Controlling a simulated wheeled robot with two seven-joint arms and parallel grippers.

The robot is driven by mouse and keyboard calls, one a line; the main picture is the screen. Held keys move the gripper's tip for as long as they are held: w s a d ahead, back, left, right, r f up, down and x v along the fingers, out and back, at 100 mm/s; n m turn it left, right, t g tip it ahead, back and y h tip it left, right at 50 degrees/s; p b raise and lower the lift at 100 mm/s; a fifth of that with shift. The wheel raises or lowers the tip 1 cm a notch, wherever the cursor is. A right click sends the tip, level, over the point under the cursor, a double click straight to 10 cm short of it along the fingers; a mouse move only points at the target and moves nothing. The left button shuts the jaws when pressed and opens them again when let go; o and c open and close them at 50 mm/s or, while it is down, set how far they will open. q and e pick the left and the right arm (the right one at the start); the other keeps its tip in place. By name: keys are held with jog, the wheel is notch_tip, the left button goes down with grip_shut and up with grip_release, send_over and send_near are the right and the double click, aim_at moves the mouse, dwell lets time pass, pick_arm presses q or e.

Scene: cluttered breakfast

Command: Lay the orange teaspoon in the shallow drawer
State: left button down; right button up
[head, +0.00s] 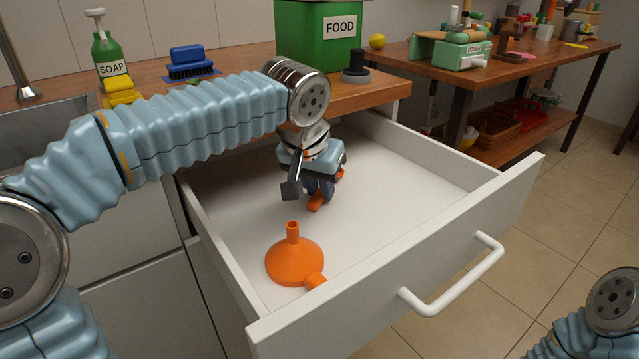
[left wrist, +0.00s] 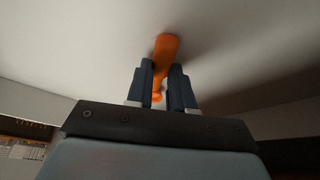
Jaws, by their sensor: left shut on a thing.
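The orange teaspoon (head: 316,202) is between the fingers of my left gripper (head: 321,190), inside the open shallow drawer (head: 400,185). Its other end shows as a small orange patch at the right of the fingers. In the left wrist view, my left gripper (left wrist: 161,92) is shut on the teaspoon (left wrist: 166,48), which sticks out beyond the fingertips over the pale drawer floor. The fingers hide its middle. Whether it touches the floor I cannot tell. My right gripper is out of view; only part of that arm shows at the lower right.
An orange funnel (head: 294,262) lies in the drawer near its front left corner. The drawer's right half is bare. The white front with its handle (head: 455,280) stands out into the room. A green FOOD bin (head: 318,38) and a dark-knobbed object (head: 356,68) stand on the counter behind.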

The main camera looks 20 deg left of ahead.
pick_arm(q)
jog(key=shift+f, duration=0.15)
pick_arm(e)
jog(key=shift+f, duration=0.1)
pick_arm(q)
jog(key=shift+c, duration=1.8)
grip_release()
notch_tip(320, 180, up, 5)
jog(key=p, duration=0.4)
jog(key=shift+f, duration=0.2)
notch_tip(320, 180, up, 10)
jog(key=p, duration=0.9)
jog(key=s+d, duration=1)
jog(key=d, duration=0.2)
jog(key=shift+d+f+b, duration=0.25)
jog(key=shift+d+b, duration=0.05)
jog(key=shift+b, duration=0.15)
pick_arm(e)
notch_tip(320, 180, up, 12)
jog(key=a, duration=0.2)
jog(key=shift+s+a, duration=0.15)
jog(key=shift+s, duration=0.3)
